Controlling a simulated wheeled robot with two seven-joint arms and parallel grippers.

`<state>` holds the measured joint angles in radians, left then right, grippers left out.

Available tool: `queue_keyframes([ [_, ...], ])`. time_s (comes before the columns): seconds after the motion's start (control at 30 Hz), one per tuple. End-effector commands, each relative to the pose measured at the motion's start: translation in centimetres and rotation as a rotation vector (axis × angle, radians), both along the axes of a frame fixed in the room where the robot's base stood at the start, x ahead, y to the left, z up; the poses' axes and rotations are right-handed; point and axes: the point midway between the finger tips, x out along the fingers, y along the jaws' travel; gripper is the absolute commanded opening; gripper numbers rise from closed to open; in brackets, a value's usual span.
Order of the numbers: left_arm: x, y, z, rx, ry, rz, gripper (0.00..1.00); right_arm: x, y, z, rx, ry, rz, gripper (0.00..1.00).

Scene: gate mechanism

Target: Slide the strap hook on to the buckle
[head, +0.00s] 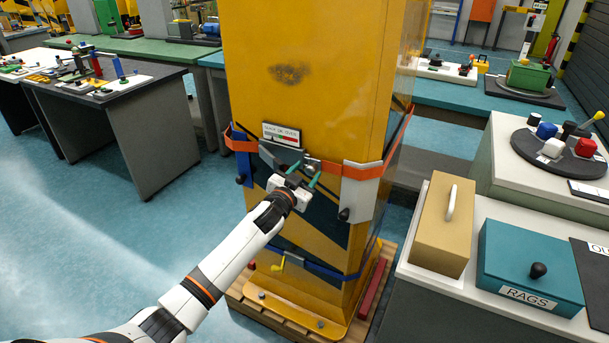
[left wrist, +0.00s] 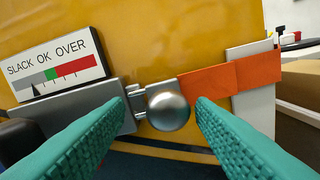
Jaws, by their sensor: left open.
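An orange strap (left wrist: 208,82) runs around a yellow cabinet (head: 310,70). Its left end meets the strap hook, a metal piece with a round silver knob (left wrist: 168,109) and short prongs pointing left. The grey buckle (left wrist: 65,104) is just left of the prongs; I cannot tell whether they touch or are engaged. The buckle also shows in the head view (head: 281,157), partly behind my gripper. My left gripper (head: 304,174) is open, with its teal fingers on either side of the knob in the left wrist view. My right gripper is not in view.
A gauge (left wrist: 55,68) marked SLACK, OK, OVER sits above the buckle, its pointer on the grey slack part. A lower blue strap (head: 325,272) circles the cabinet. A counter with a teal RAGS box (head: 528,265) stands at the right. The floor at the left is clear.

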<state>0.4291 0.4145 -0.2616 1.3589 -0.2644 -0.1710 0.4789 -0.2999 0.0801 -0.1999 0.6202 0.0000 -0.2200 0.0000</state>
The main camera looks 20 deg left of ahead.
Motion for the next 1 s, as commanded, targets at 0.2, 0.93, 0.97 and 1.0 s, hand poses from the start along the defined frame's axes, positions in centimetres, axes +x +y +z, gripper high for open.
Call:
queue_keyframes([
  [0.2,-1.5,0.0,-0.1,0.0,0.0,-0.001,0.5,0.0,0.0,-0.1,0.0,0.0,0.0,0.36],
  [0.93,-12.0,0.5,0.0,0.0,0.0,0.001,0.5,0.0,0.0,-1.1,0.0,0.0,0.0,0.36],
  [0.97,-12.1,0.5,0.0,0.0,0.0,0.001,0.5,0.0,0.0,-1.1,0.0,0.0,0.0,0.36],
  [1.0,-12.1,0.5,0.0,0.0,-0.001,0.002,0.5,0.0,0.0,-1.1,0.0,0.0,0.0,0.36],
])
